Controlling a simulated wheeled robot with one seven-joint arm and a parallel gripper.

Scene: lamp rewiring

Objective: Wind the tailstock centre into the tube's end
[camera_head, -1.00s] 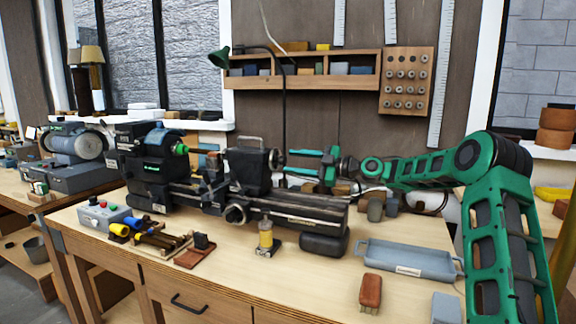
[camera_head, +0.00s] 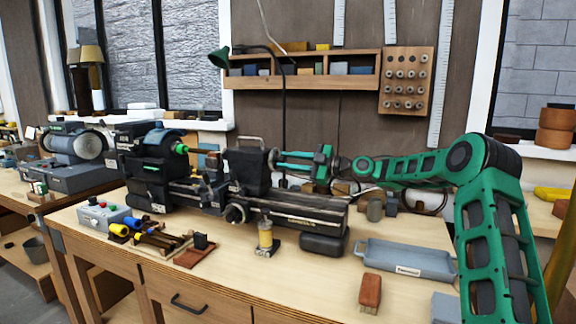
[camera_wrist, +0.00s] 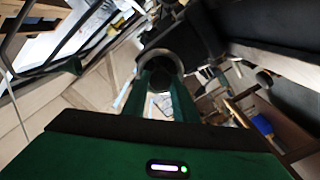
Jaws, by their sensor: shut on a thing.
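The lathe's dark tailstock (camera_head: 248,166) stands on the bed, with its handwheel (camera_head: 273,159) on the right side. My gripper (camera_head: 282,160) reaches in from the right, its green fingers at the handwheel. In the wrist view the ring-shaped handwheel (camera_wrist: 147,58) lies at the tips of my fingers (camera_wrist: 160,85), which are shut on it.
A lamp's thin dark stem (camera_head: 284,110) rises close behind my fingers. Several small blocks and cups sit under my forearm.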

